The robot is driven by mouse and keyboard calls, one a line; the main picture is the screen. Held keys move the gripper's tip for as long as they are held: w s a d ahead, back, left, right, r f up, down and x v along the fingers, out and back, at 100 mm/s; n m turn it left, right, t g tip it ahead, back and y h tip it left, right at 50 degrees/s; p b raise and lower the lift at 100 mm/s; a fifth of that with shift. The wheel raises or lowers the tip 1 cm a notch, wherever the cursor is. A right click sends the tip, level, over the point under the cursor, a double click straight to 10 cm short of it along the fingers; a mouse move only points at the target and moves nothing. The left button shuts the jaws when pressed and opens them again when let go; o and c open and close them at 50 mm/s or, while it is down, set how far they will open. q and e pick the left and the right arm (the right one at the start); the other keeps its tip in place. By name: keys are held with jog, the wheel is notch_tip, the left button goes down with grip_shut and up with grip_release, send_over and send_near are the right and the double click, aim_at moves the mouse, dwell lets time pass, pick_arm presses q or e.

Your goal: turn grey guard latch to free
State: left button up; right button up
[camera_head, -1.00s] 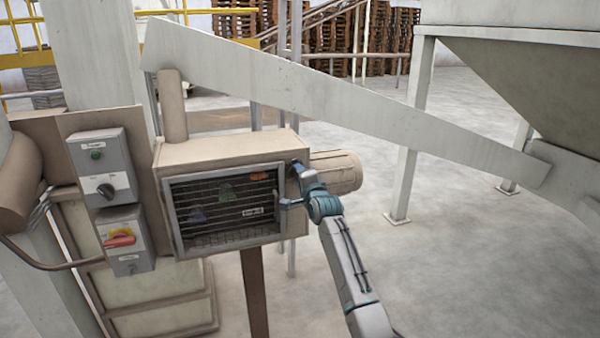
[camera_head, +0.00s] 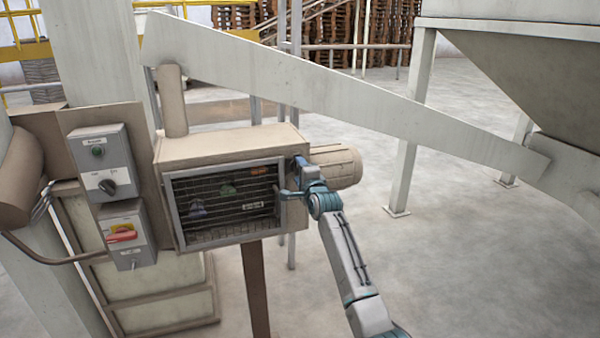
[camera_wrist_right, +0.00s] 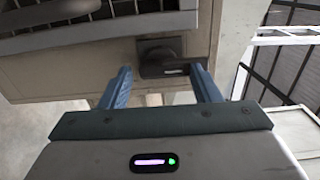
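The grey guard latch (camera_wrist_right: 160,56) is a dark block with a small pale label. It sits on the beige box face beside the mesh guard (camera_head: 180,215). In the right wrist view my right gripper (camera_wrist_right: 161,76) is open. Its two blue fingers are spread, one on each side of the latch, and I see no clear contact. In the head view the right gripper (camera_head: 291,177) is at the right edge of the guard and covers the latch there. My left gripper is not in view.
A control box with a black knob (camera_head: 107,187) and one with a red switch (camera_head: 122,236) are mounted left of the guard. A beige motor (camera_head: 338,167) sits behind my right gripper. A long grey chute (camera_head: 330,95) slopes overhead.

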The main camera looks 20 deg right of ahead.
jog(key=shift+o, duration=0.5)
jog(key=s+b, duration=0.3)
jog(key=s, duration=0.7)
jog(key=shift+s+d, duration=0.25)
jog(key=shift+s, duration=0.15)
